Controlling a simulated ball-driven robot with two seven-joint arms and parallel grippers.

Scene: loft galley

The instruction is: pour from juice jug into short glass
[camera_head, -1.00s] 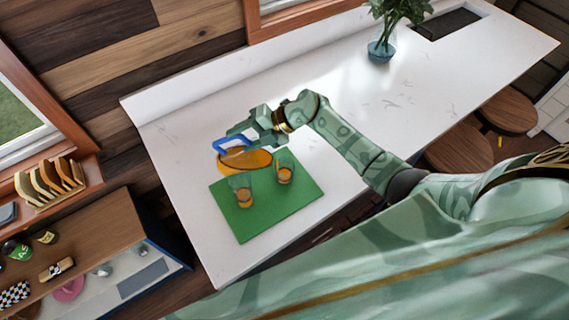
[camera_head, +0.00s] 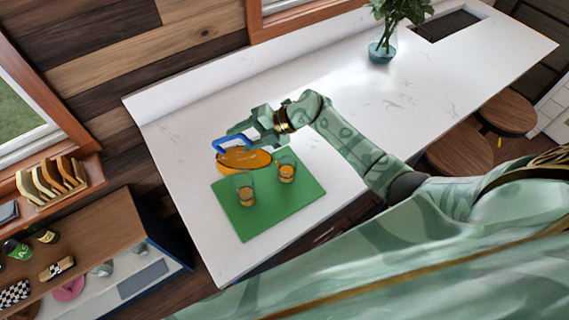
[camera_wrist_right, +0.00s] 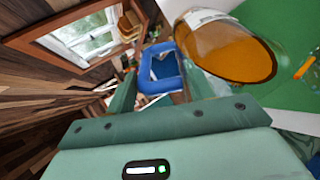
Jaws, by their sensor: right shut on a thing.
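The juice jug (camera_head: 245,161) is clear, with orange juice and a blue handle. It is tilted above the far-left part of the green mat. My right gripper (camera_head: 254,133) is shut on the blue handle; the right wrist view shows the handle (camera_wrist_right: 160,72) between the fingers and the jug (camera_wrist_right: 232,50) to the right. The shorter glass (camera_head: 286,172) stands upright on the mat with some orange juice in it. A taller glass (camera_head: 246,190) stands to its left, also holding juice. I cannot tell whether juice is flowing from the jug. My left gripper is not in view.
The green mat (camera_head: 255,222) lies on the white counter (camera_head: 345,100), which is clear around it. A vase with leaves (camera_head: 382,50) stands far off near a sunken basin. A low shelf (camera_head: 75,238) with several items is at the left.

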